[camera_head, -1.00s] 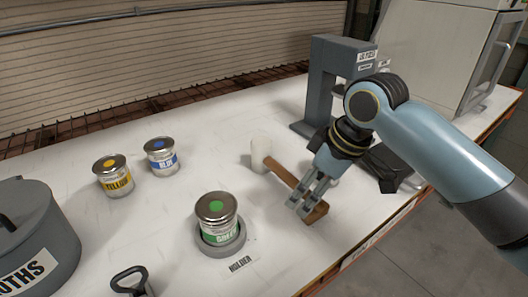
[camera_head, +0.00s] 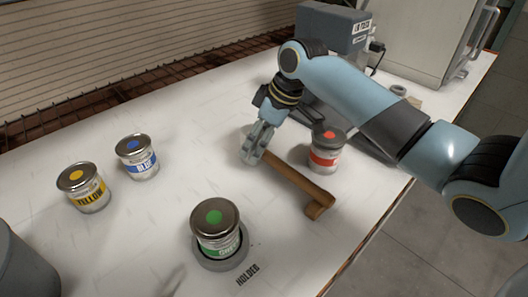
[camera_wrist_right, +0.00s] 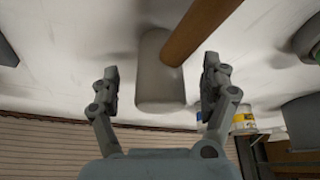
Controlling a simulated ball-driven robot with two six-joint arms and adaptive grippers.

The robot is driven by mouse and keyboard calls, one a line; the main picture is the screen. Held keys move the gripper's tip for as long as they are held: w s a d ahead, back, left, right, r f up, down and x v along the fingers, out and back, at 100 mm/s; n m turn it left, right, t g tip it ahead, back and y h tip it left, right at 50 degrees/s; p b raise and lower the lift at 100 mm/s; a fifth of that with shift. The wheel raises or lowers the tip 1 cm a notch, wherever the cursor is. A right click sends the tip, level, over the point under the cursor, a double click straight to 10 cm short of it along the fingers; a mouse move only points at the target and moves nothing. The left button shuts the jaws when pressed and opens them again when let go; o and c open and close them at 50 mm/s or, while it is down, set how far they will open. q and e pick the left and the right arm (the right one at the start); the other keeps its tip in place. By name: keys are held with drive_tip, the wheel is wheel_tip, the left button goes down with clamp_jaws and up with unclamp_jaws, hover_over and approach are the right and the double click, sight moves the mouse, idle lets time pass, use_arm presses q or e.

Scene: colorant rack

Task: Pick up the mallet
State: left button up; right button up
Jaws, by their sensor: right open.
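The mallet lies on the white table, with a brown wooden handle (camera_head: 292,180) running toward the front right and a pale head at its far left end. In the head view my right gripper (camera_head: 252,158) is over the head and hides most of it. In the right wrist view the pale grey head (camera_wrist_right: 160,75) sits between the two spread fingers of my right gripper (camera_wrist_right: 160,90), with a gap on each side. The handle (camera_wrist_right: 205,28) leaves the head toward the upper right. The right gripper is open and holds nothing. My left gripper is not in view.
A red-labelled can (camera_head: 326,150) stands just right of the handle. Yellow (camera_head: 84,188) and blue (camera_head: 138,158) cans stand at the left. A green can (camera_head: 215,228) sits in a round holder (camera_head: 222,264) in front. A grey press-like device (camera_head: 335,28) stands behind.

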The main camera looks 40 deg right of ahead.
drive_tip(key=x, duration=0.3)
drive_tip(key=shift+w+a+f, duration=0.15)
drive_tip(key=shift+f, duration=0.25)
drive_tip(key=c, duration=0.4)
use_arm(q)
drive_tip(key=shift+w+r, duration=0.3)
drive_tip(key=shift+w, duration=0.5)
use_arm(e)
drive_tip(key=c, duration=1)
drive_tip(key=shift+c, duration=0.2)
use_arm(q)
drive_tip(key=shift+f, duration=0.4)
use_arm(e)
wheel_tip(320, 180, up, 10)
drive_tip(key=shift+r, duration=0.1)
